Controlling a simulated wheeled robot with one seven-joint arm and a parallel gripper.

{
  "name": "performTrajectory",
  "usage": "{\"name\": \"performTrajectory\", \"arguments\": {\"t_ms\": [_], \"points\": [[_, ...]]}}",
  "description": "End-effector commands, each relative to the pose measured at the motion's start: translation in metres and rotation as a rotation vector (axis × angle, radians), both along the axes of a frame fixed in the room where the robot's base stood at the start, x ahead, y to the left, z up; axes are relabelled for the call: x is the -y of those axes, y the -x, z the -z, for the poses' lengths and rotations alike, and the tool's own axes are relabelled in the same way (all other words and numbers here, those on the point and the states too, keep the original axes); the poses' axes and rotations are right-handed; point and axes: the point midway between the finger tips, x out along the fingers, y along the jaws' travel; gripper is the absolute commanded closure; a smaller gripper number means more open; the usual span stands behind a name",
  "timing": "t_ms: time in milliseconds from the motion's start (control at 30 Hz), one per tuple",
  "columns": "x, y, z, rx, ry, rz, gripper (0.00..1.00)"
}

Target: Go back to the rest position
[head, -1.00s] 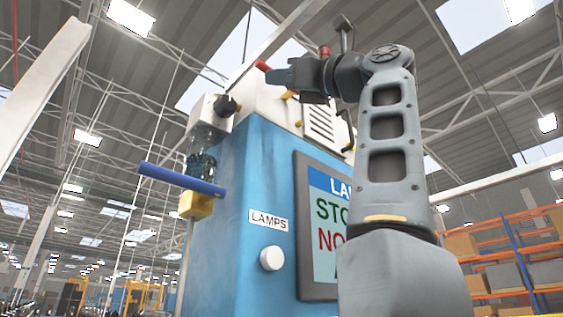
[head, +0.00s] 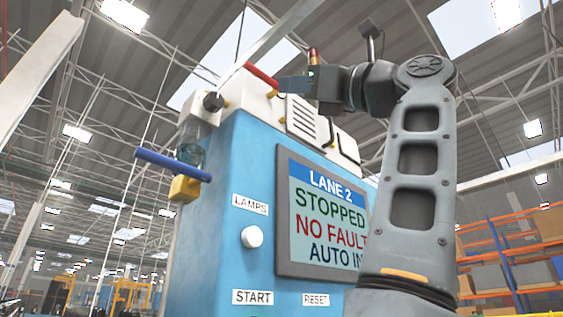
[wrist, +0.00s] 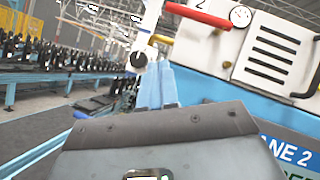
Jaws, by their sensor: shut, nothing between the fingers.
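My gripper (head: 284,85) is raised at the end of my arm, in front of the top of the blue machine (head: 215,250). Its bluish fingers look closed together, with nothing held. In the head view the fingertips are near the red handle (head: 262,76) in the picture; whether they touch cannot be told. In the wrist view my gripper's fingers (wrist: 160,84) point away beyond the grey hand, left of the machine's white top (wrist: 265,50). The red handle (wrist: 198,14) is above and to the right of them there, apart from them.
The machine's screen (head: 325,218) reads LANE 2, STOPPED, NO FAULT, partly behind my arm. A blue bar (head: 172,165) sticks out at the machine's left. Orange racks (head: 500,255) stand at the right. A conveyor (wrist: 60,75) runs at the left of the wrist view.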

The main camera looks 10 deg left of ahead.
Motion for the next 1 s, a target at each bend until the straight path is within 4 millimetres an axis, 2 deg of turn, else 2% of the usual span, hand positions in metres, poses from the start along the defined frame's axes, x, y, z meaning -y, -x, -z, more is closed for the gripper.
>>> {"name": "performTrajectory", "arguments": {"t_ms": [200,800,867,933,1000], "points": [[0.007,0.006,0.006,0.0,0.002,0.0,1.0],[0.006,0.005,0.007,0.0,0.002,0.001,1.0],[0.006,0.001,0.012,-0.001,0.005,0.011,1.0],[0.005,-0.009,0.025,0.0,0.013,0.039,1.0],[0.003,-0.027,0.047,0.003,0.029,0.084,1.0]]}}
